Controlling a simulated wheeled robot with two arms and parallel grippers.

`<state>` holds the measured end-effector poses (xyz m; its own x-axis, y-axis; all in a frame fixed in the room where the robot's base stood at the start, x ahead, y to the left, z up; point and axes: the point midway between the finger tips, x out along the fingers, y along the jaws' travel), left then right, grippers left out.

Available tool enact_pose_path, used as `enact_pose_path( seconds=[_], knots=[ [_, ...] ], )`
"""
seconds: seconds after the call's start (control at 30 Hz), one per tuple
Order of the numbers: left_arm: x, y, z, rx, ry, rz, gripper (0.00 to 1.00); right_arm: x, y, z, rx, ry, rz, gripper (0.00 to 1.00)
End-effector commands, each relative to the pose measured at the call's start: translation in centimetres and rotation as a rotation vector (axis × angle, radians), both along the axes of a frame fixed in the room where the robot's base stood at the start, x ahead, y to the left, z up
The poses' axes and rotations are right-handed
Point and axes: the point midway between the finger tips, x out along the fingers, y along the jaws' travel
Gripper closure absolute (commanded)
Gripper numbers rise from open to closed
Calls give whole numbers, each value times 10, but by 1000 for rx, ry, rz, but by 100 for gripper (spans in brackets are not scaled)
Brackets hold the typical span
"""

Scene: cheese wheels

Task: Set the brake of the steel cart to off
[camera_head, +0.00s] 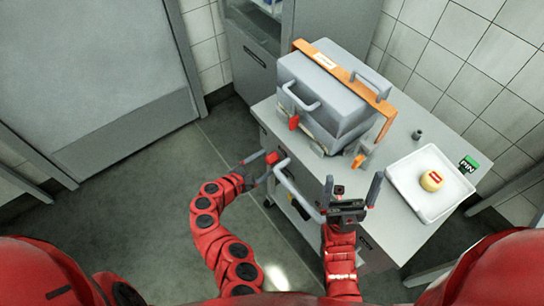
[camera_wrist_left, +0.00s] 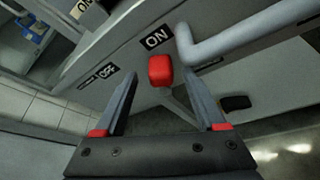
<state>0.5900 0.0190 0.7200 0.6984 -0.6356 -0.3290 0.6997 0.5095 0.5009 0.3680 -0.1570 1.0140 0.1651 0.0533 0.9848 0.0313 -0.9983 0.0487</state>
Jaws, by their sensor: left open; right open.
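The steel cart (camera_head: 400,235) stands right of centre in the head view. Its brake lever has a red knob (camera_wrist_left: 160,70) on a grey stem, seen in the left wrist view. The knob sits just below the ON label (camera_wrist_left: 156,38); the OFF label (camera_wrist_left: 108,71) is to its left. The knob also shows in the head view (camera_head: 271,158). My left gripper (camera_head: 261,168) is open at the cart's side, with the knob between its fingers in the wrist view; contact is not clear. My right gripper (camera_head: 352,190) is open and empty by the cart's near edge.
A grey press-like box (camera_head: 322,92) with an orange band stands on the cart. A grey handle bar (camera_wrist_left: 245,38) runs close to the left gripper. Floor left of the cart is clear.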

Motion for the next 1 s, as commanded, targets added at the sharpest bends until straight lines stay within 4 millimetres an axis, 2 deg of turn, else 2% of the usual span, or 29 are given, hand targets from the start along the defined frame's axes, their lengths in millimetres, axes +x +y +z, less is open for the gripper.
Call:
enact_pose_path(
  seconds=[0.1,0.3,0.77,1.0],
  knots=[
    [11,-12,-6,1,2,-3,28,0,0,2,0,0,0,0],
    [25,-23,-12,0,1,-2,28,0,0,3,0,0,0,0],
    [30,-28,-16,1,2,1,28,0,0,3,0,0,0,0],
    [30,-28,-15,1,2,1,71,0,0,3,0,0,0,0]
  ],
)
